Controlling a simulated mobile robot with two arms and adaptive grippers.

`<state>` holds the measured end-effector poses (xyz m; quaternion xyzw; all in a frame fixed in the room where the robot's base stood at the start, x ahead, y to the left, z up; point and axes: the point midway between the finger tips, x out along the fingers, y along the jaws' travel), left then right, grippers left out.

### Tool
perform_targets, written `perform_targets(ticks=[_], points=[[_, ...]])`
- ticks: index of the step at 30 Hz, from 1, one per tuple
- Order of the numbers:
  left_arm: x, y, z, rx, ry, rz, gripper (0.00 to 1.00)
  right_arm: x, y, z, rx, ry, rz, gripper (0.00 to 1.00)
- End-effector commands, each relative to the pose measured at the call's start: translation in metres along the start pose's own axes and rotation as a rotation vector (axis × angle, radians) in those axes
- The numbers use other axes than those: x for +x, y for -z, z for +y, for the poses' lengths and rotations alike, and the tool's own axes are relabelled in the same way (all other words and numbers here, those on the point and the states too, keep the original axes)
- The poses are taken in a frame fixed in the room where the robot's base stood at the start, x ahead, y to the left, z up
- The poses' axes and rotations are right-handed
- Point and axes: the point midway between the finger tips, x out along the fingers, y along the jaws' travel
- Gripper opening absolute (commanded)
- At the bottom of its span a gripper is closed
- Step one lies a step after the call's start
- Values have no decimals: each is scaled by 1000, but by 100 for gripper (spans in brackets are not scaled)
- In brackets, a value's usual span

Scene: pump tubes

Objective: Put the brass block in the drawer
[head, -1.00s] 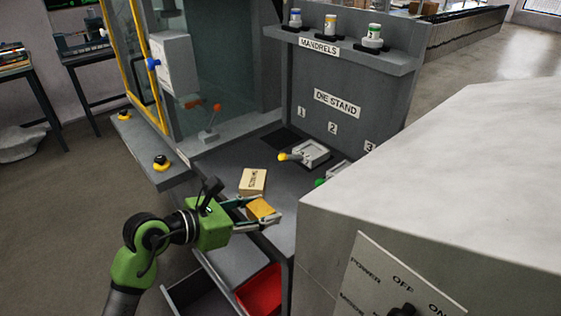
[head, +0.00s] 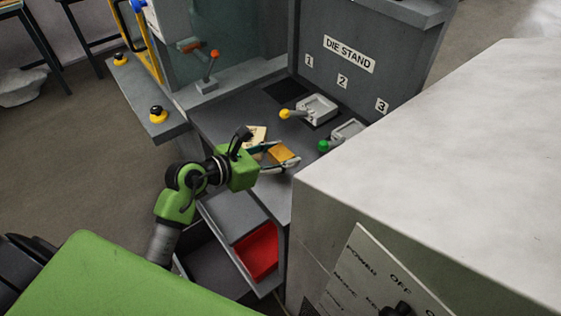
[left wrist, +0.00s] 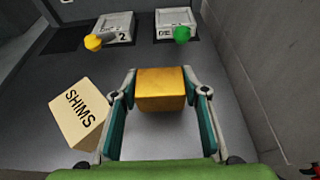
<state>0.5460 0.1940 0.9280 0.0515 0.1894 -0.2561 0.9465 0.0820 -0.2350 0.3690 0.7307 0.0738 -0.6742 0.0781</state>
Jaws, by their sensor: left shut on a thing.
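The brass block (head: 281,154) is a yellow-gold block between the fingers of my left gripper (head: 279,160), over the grey worktop. In the left wrist view the brass block (left wrist: 161,88) sits between the two fingertips, and the gripper (left wrist: 160,105) is shut on it. The open drawer (head: 238,222) is below the worktop's front edge, under and to the left of the gripper. It has a grey part and a red part (head: 257,251). My right gripper is not in view.
A pale SHIMS box (left wrist: 78,112) lies left of the gripper on the worktop. Dies with a yellow knob (head: 285,113) and a green knob (head: 323,146) stand behind. A large grey cabinet (head: 430,150) is close on the right. A lever (head: 208,75) stands back left.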

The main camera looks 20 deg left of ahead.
Motion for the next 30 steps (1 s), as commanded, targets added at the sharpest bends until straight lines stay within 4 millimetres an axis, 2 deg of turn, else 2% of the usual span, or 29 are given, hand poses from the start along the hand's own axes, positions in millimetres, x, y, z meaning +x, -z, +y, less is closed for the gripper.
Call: perform_targets(ticks=[9,22,23,30], points=[[13,29,0,0,-3,-7,0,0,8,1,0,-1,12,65],[15,34,0,2,-2,-7,0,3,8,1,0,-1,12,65],[15,37,0,0,0,0,48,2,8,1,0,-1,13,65],[15,36,0,0,0,0,48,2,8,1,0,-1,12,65]])
